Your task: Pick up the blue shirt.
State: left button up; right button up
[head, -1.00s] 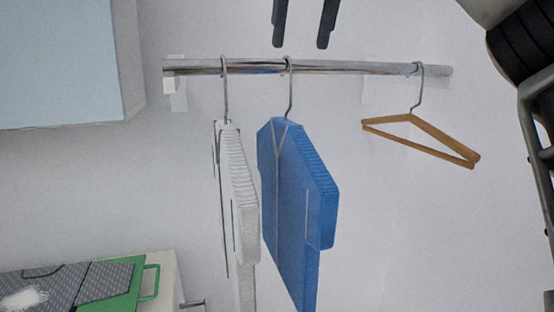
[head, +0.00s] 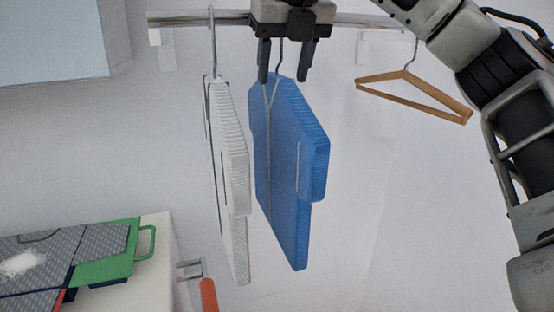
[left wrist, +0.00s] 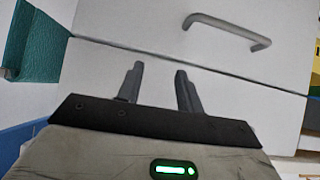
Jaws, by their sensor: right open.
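The blue shirt (head: 283,175) hangs on a hanger from a metal rail in the head view. Its hook rises between the two fingers of my right gripper (head: 284,77). That gripper is open, pointing down in the picture, with its fingertips around the hook's height at the shirt's top. Whether a finger touches the hook or shirt, I cannot tell. The gripper body hides part of the rail and the top of the hook. My left gripper (left wrist: 158,70) shows in the left wrist view, its fingers apart and nothing between them.
A white shirt (head: 232,165) hangs close to the left of the blue one. An empty wooden hanger (head: 415,96) hangs to the right on the rail (head: 178,18). A green-edged board (head: 110,268) lies at lower left. The left wrist view shows a white drawer front with a handle (left wrist: 225,30).

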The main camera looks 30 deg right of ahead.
grip_shut()
